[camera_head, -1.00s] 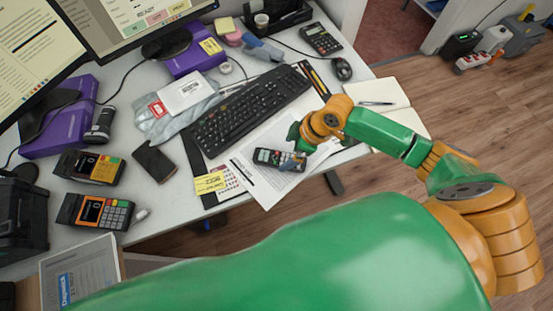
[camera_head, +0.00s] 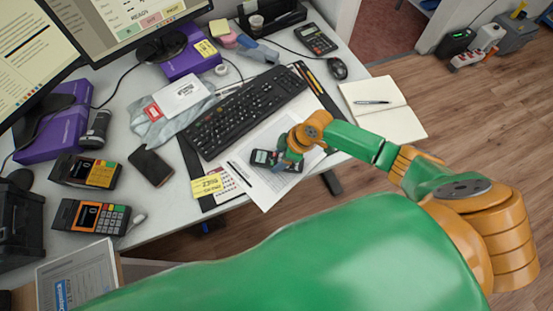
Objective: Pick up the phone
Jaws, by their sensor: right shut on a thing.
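A dark phone handset with a small screen and keys (camera_head: 262,157) lies on a printed white sheet near the front edge of the desk. My right gripper (camera_head: 288,158) comes down over the handset from the right and is shut on its middle part. The fingers hide part of the handset. The handset seems to be at the level of the sheet; I cannot tell any gap beneath it. My left gripper is not in view.
A black keyboard (camera_head: 243,112) lies just behind the handset. Two card terminals (camera_head: 91,216) (camera_head: 86,171) stand at the left. The desk's front edge is close to the sheet.

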